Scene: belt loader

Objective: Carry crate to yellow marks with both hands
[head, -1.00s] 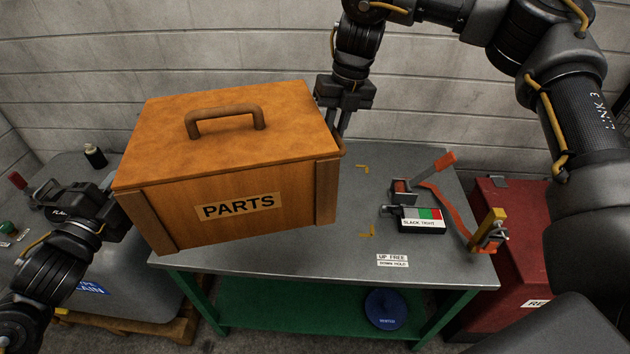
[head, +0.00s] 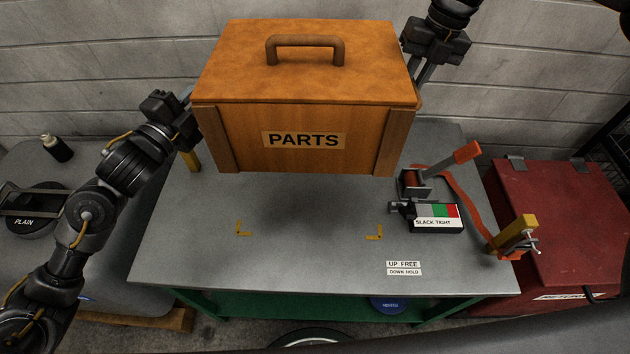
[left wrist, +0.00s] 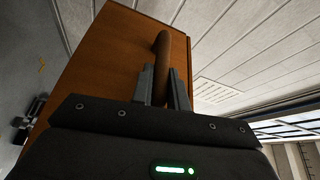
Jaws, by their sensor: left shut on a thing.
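The wooden crate (head: 232,132), labelled PARTS, is held roughly level above the grey bench, with its lid and top handle upward. Two yellow corner marks (head: 376,235) (head: 241,230) show on the bench top in front of and below it; the bench area behind is hidden by the crate. My left gripper (head: 190,122) is at the crate's left side. The left wrist view shows its fingers (left wrist: 160,88) closed around a brown side handle (left wrist: 163,50). My right gripper (head: 420,75) is at the right side, its fingers reaching down to the handle there, partly hidden by the crate.
The bench (head: 300,262) is clear in front. To the right are an orange-handled ratchet (head: 415,183) with a strap, a SLACK/TIGHT indicator (head: 436,222) and a yellow post (head: 512,232). A yellow post (head: 191,161) stands at the left. A red box (head: 560,225) is beyond.

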